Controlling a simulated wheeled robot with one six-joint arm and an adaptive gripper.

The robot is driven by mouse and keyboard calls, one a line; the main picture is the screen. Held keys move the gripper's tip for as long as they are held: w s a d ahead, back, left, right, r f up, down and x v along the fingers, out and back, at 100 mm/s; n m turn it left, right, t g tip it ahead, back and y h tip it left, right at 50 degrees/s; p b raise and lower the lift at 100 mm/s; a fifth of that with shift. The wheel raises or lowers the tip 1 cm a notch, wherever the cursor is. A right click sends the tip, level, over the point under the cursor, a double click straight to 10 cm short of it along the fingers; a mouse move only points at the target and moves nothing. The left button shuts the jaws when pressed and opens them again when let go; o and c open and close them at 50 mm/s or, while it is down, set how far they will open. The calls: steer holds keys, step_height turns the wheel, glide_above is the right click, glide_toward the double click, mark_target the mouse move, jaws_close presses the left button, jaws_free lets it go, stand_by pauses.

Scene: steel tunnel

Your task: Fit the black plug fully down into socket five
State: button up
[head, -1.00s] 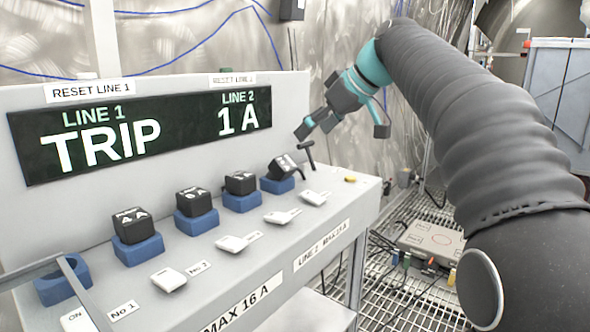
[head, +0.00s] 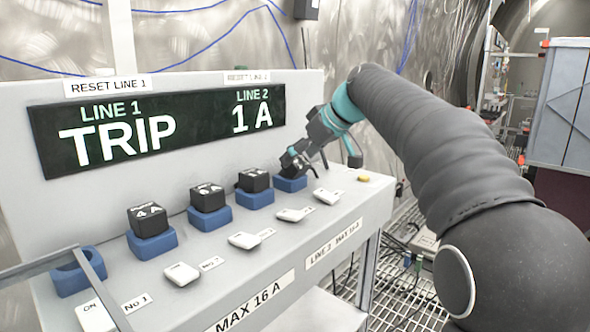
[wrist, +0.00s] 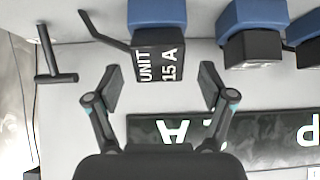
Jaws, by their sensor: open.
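The black plug (wrist: 158,57), marked "UNIT 15 A", stands at the rightmost blue socket (head: 291,185), which I take as socket five; the socket also shows in the wrist view (wrist: 157,13). My gripper (wrist: 160,82) is open, with one finger on each side of the plug's near end and visible gaps. In the head view my gripper (head: 296,160) is over that socket and hides most of the plug. I cannot tell there how deep or how tilted the plug sits.
Several other blue sockets run left; the leftmost (head: 78,283) is empty, the others hold black plugs. White switches (head: 243,240) line the front. A black T-shaped bar (wrist: 47,62) stands beside the plug. The display (head: 160,130) panel rises behind. A yellow piece (head: 363,179) lies at right.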

steer(key=x, duration=0.3)
steer(key=c, duration=1.4)
